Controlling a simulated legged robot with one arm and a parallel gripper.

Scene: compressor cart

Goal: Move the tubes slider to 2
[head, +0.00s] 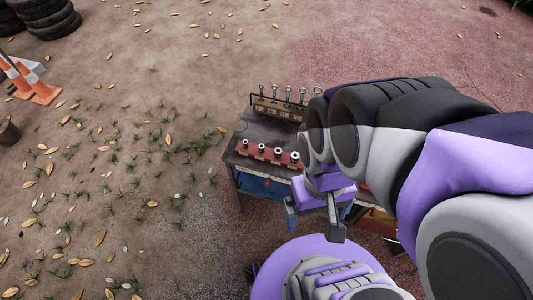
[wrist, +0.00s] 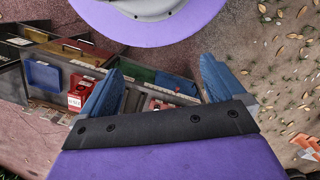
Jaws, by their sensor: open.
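The compressor cart (head: 268,128) stands at the centre of the head view, partly hidden behind my arm. Its front has coloured panels, including a blue one (head: 262,187). In the wrist view, a row of coloured panels shows along the cart: a blue panel (wrist: 43,75), a red block with a white label (wrist: 84,92) and a green panel (wrist: 138,73). I cannot read which part is the tubes slider, or its position. My gripper (head: 312,218) is open and empty in front of the cart; its blue fingertips also show in the wrist view (wrist: 158,86).
A red socket rack (head: 264,153) and a rack of upright wrenches (head: 280,106) sit on the cart top. Orange cones (head: 35,85) and stacked tyres (head: 48,18) stand far left. Leaf-strewn ground left of the cart is free.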

